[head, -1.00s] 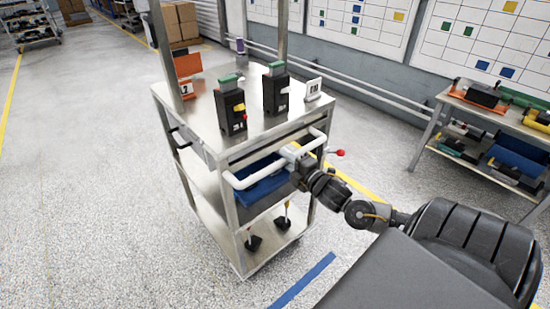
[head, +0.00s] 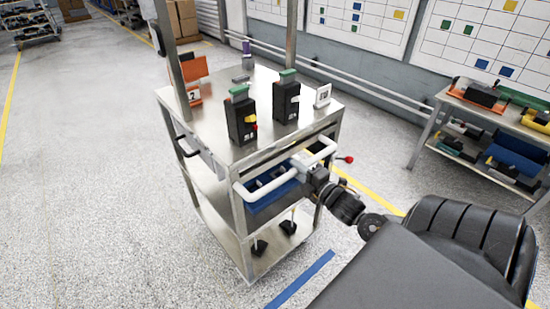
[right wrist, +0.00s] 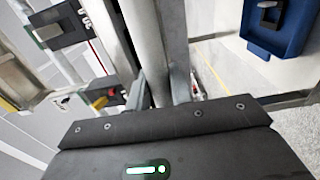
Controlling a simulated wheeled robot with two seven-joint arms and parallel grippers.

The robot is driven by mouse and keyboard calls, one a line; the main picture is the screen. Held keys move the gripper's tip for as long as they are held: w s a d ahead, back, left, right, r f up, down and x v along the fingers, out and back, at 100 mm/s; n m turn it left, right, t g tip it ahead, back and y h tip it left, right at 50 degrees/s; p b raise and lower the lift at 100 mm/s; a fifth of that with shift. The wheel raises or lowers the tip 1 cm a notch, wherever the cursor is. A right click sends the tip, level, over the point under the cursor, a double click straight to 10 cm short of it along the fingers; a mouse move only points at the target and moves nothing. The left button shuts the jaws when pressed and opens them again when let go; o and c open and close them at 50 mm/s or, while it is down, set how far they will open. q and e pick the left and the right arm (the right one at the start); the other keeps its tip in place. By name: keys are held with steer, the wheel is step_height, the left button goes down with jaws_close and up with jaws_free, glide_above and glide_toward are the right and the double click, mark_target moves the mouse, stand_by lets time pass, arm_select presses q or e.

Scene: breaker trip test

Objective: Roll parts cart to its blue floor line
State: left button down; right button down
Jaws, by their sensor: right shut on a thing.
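The steel parts cart (head: 215,125) stands in the middle of the head view, carrying two black breakers on its top. Its white push handle (head: 240,187) runs along the near side. My right gripper (head: 304,165) is shut on the handle near its right part; in the right wrist view the white handle bar (right wrist: 145,40) passes between the fingers. The blue floor line (head: 300,281) lies on the floor just in front of the cart's near bottom corner, apart from it in the picture. My left gripper is not in view.
A blue bin (head: 270,190) sits under the cart's top. A shelf bench (head: 490,105) with tools and bins stands at right by the wall. A yellow floor line (head: 360,187) runs behind the cart. The floor at left is clear.

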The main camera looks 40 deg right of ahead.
steer(key=s+p, duration=0.7)
steer(key=s, duration=0.9)
steer(key=shift+s+a+f+p, duration=0.2)
steer(key=shift+s+a+p, duration=0.1)
steer(key=shift+s, duration=0.1)
stand_by(1.4)
steer(key=c, duration=1.2)
jaws_free()
steer(key=shift+w+d+r, duration=0.1)
steer(key=shift+w, duration=0.15)
steer(key=shift+o, duration=0.2)
steer(key=shift+s, duration=0.1)
